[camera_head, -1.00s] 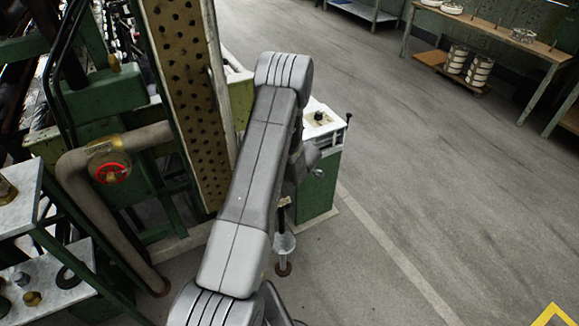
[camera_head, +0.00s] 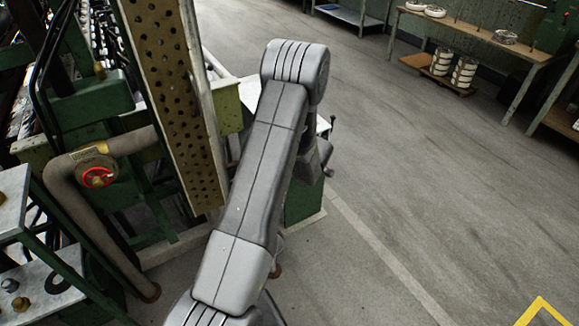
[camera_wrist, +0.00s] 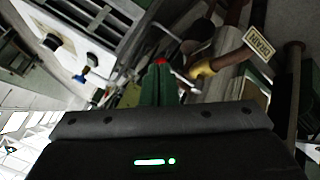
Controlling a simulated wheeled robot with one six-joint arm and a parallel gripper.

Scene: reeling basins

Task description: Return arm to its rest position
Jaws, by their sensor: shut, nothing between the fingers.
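My arm (camera_head: 262,165) rises through the middle of the head view, its elbow bend near the top. My gripper is hidden behind the arm there. In the wrist view, my gripper (camera_wrist: 160,68) shows as two green fingers pressed together above the dark gripper body. The fingers are shut, with nothing seen between them. No object is held.
A green cabinet (camera_head: 304,201) is partly behind the arm. A wooden table (camera_head: 470,35) stands far right. Open floor (camera_head: 420,170) lies to the right.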

